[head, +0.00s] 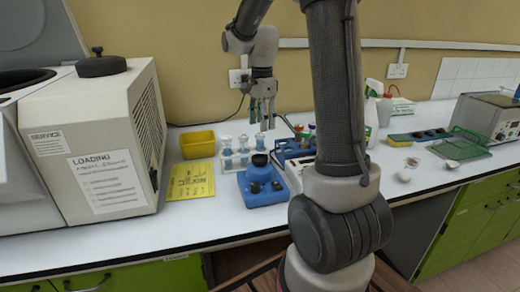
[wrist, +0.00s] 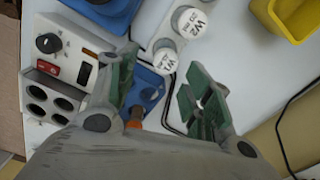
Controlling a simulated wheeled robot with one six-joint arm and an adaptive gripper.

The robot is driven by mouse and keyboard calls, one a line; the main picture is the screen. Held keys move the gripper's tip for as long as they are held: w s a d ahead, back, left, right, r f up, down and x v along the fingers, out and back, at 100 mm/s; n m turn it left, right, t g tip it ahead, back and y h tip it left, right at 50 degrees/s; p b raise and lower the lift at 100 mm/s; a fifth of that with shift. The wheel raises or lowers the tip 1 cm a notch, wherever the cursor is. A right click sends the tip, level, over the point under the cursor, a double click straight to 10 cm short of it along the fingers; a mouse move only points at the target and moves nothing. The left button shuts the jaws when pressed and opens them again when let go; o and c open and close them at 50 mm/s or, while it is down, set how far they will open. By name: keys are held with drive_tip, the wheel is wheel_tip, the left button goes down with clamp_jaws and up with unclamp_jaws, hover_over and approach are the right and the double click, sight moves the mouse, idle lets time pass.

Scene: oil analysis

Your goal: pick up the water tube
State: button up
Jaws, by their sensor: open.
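My gripper (head: 262,118) is open and empty, pointing down above the right end of a white tube rack (head: 228,163) in the head view. In the wrist view, two white caps with handwritten labels show: the W1 cap (wrist: 165,59) and the W2 cap (wrist: 192,22). The W1 cap lies between and slightly ahead of the fingers of my gripper (wrist: 160,84). I cannot tell how far below the fingertips it is. The tube bodies are mostly hidden under their caps in the wrist view.
A blue mixer (head: 262,193) stands in front of the rack. A blue rack with vials (head: 290,152) is to the right. A yellow bin (head: 197,145) and yellow sheet (head: 190,180) lie left.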

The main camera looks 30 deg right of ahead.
sight(260, 134)
drive_tip(key=shift+m, duration=0.4)
drive_tip(key=shift+f, duration=0.25)
drive_tip(key=f, duration=0.7)
drive_tip(key=shift+w+f, duration=0.15)
drive_tip(key=shift+w, duration=0.2)
drive_tip(key=c, duration=1.1)
